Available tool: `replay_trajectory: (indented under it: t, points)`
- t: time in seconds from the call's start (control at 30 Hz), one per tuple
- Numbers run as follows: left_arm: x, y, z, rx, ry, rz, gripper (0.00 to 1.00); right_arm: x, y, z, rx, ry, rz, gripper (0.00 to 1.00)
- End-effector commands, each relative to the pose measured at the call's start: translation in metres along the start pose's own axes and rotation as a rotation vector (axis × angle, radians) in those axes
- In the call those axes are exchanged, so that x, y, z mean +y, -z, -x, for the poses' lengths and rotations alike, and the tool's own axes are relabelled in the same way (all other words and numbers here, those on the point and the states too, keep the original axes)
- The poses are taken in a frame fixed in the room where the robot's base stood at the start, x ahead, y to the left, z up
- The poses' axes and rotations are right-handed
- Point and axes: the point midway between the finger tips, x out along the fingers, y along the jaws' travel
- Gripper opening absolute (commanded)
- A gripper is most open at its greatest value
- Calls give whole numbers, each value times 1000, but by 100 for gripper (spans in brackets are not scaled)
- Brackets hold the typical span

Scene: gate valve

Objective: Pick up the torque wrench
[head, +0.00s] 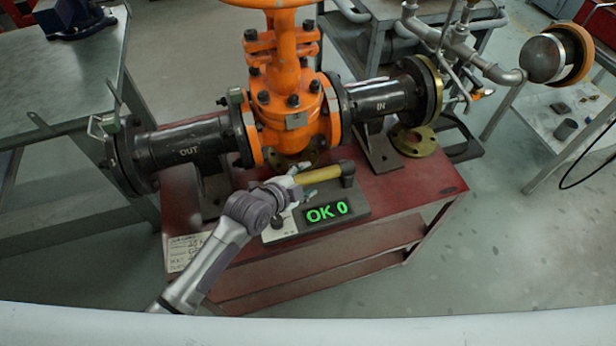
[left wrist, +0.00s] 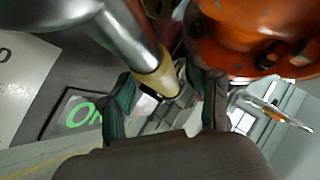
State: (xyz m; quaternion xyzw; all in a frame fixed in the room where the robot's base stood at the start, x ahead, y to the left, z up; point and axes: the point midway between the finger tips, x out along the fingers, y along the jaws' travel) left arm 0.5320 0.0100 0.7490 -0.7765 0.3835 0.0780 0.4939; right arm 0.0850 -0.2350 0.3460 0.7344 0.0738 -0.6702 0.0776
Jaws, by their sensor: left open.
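The torque wrench (head: 320,174) has a yellow handle and a dark upright end piece. In the head view it lies over the grey tester (head: 368,203), whose display reads "OK 0" in green. My left gripper (head: 304,183) is open at the left end of the yellow part. In the left wrist view, a silver shaft with a tan, dark-tipped end, apparently the wrench (left wrist: 150,78), reaches between the open fingers of my left gripper (left wrist: 168,103). Whether the fingers touch it cannot be told. My right gripper is not in view.
The orange gate valve (head: 293,110) stands close behind the wrench, with dark "OUT" and "IN" pipes at its sides. It is on a red table (head: 405,192) with a paper label at the left. A grey bench (head: 60,95) stands at the left.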

Motion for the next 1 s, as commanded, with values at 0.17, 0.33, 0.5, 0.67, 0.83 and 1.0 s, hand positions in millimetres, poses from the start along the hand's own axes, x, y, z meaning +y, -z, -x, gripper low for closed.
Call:
replay_trajectory:
  t: [0.17,0.33,0.5,0.67,0.83,1.0]
  points:
    - [0,-1,-15,-1,1,1,62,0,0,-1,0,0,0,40]
    - [0,-1,-16,-1,1,0,62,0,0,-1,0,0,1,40]
    - [0,-1,-16,-1,1,0,44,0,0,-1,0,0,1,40]
    - [0,-1,-16,-1,1,1,17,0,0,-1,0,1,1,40]
    - [0,-1,-16,-1,0,1,0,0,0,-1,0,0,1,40]
    - [0,-1,-16,-2,0,1,0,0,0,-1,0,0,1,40]
